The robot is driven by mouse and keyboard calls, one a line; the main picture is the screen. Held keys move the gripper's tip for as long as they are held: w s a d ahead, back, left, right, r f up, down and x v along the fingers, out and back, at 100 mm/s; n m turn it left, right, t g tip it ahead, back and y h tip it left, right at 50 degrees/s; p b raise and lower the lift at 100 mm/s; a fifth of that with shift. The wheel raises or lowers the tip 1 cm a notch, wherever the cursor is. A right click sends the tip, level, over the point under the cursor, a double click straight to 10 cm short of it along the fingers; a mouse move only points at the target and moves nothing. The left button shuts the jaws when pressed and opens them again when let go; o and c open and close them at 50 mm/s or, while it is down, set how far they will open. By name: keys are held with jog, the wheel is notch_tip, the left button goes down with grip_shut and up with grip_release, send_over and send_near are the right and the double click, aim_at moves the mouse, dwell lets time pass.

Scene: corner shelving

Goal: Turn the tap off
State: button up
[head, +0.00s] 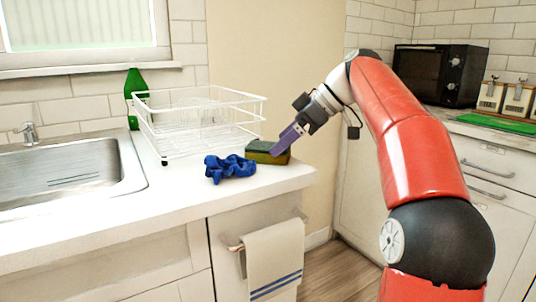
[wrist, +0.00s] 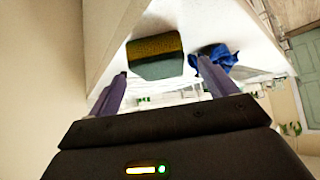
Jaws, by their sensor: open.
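The tap (head: 29,134) is a small grey metal spout behind the sink at the far left of the head view. Its handle is too small to make out, and I cannot tell whether water runs. The steel sink (head: 115,180) lies in front of it. My gripper (head: 281,147) is far to the right of the tap, at the counter's right end beside a green and yellow sponge (head: 256,155). In the wrist view its two purple fingers stand apart with the sponge (wrist: 155,57) seen between and beyond them. I cannot tell whether they touch it.
A blue cloth (head: 230,167) lies left of the sponge. A white wire dish rack (head: 160,140) and a green bottle (head: 134,88) stand between my gripper and the tap. A towel (head: 273,258) hangs below the counter. Counter in front of the sink is clear.

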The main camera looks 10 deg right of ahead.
jog(key=x, duration=0.3)
jog(key=shift+w+a+f, duration=0.15)
jog(key=shift+a+f, duration=0.05)
jog(key=c, duration=1.1)
jog(key=shift+r, duration=0.1)
jog(key=shift+c, duration=0.2)
